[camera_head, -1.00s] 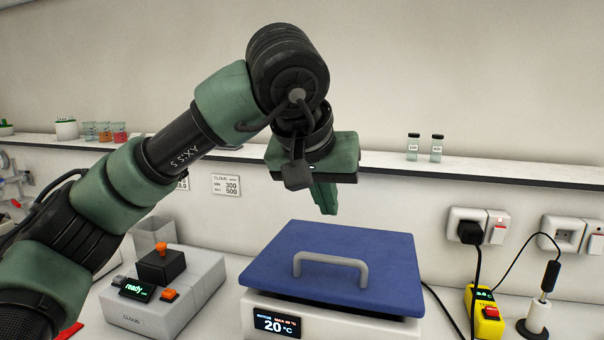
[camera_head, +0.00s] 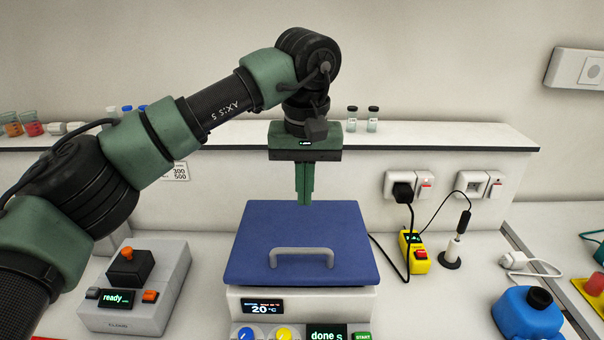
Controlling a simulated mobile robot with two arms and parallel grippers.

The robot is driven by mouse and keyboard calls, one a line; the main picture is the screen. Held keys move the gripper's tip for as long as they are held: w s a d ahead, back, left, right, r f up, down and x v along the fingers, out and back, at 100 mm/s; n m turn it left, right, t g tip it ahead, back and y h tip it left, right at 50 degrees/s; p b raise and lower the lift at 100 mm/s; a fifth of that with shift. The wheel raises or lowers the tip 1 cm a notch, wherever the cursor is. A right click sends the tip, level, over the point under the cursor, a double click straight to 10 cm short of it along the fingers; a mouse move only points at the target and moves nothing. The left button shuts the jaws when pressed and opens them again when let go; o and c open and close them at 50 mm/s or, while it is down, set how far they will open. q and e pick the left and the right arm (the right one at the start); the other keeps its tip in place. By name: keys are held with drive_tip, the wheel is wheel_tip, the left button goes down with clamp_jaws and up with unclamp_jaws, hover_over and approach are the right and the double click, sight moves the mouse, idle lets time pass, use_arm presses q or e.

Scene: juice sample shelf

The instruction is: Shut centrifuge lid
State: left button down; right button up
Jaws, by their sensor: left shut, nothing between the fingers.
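The centrifuge (camera_head: 350,304) stands on the bench in the lower middle, a white box with a small screen and a row of knobs. Its blue lid (camera_head: 255,232) has a grey handle (camera_head: 302,252) near the front. The lid lies flat or nearly flat over the body; I cannot tell whether it is fully seated. My left gripper (camera_head: 305,200) points down with its fingers together and empty, at the back edge of the lid in the picture. I cannot tell whether it touches the lid. My right gripper is out of view.
A grey device (camera_head: 150,305) with an orange knob stands left of the centrifuge. Right are a yellow device (camera_head: 414,256) with cables, a probe on a stand (camera_head: 452,252) and a blue container (camera_head: 527,312). Small vials (camera_head: 372,119) stand on the shelf behind.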

use_arm(q)
drive_tip(key=p, duration=0.2)
hover_over(303, 262)
drive_tip(key=w, duration=0.2)
wheel_tip(303, 262, down, 5)
drive_tip(key=shift+s+f+p, duration=0.3)
drive_tip(key=shift+s+f, duration=0.1)
drive_tip(key=shift+f, duration=0.2)
drive_tip(key=shift+s+f+p, duration=0.3)
drive_tip(key=shift+s+f, duration=0.1)
drive_tip(key=shift+f, duration=0.2)
drive_tip(key=shift+s+f, duration=0.2)
drive_tip(key=shift+f, duration=0.05)
drive_tip(key=shift+f, duration=0.1)
